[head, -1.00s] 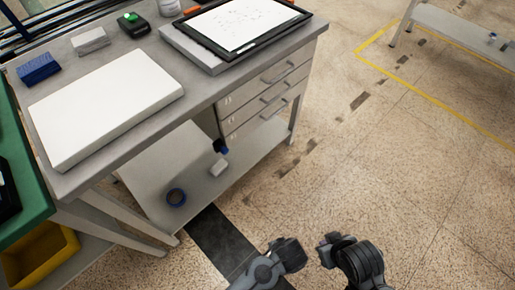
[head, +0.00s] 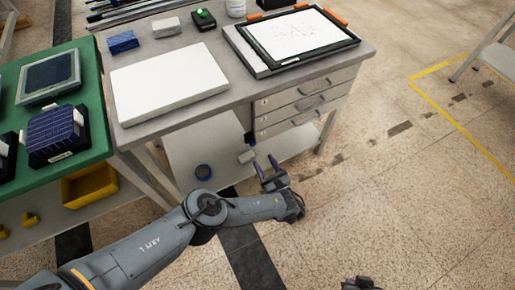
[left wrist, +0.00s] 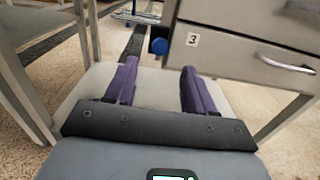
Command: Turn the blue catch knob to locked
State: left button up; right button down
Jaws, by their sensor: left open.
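The blue catch knob (head: 249,137) sits at the left edge of the drawer unit, near the lowest drawer. It also shows in the left wrist view (left wrist: 159,46), beside the drawer labelled 3. My left gripper (head: 266,163) is open and empty, in front of the bench just below the drawers. In the left wrist view its two purple fingers (left wrist: 159,68) point toward the knob, which appears between and beyond their tips, apart from them. The knob's marking and turn angle are too small to tell. Only a dark bit of my right arm shows at the bottom edge.
The grey bench (head: 235,97) carries a white slab (head: 168,83) and a framed sheet. A green table (head: 93,92) stands at the left.

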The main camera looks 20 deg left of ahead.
aim_at(254, 144)
pick_arm(q)
jog(key=b+x, duration=0.1)
jog(key=x, duration=0.5)
jog(key=shift+w+a+f+b, duration=0.15)
jog(key=shift+w+b, duration=0.1)
jog(key=shift+b, duration=0.15)
jog(key=shift+x, duration=0.75)
grip_shut()
